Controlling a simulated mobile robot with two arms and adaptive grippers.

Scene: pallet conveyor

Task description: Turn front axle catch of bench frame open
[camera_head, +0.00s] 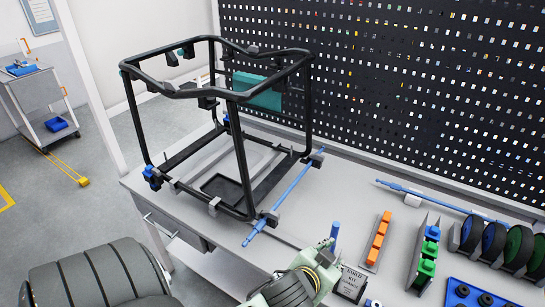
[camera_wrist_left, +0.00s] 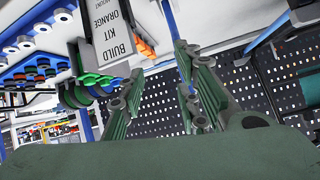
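The black bench frame (camera_head: 240,150) stands on the grey workbench (camera_head: 345,185). A blue axle (camera_head: 291,190) lies along its right lower side, its ends sticking out past the frame. Small grey blocks (camera_head: 271,217) sit where the axle meets the frame; I cannot tell whether the front catch there is open or shut. My left gripper (camera_head: 326,252) is at the bench's front edge, right of the axle's near end and apart from it. In the left wrist view its green fingers (camera_wrist_left: 157,75) are spread with nothing clearly between them. My right gripper does not show.
Right of my left gripper stand a build kit sign (camera_head: 353,281), an orange block row (camera_head: 378,240), a green-and-blue block holder (camera_head: 427,258) and racked wheels (camera_head: 495,243). A second blue rod (camera_head: 430,195) lies by the black pegboard (camera_head: 400,90). A cart (camera_head: 38,95) stands far left.

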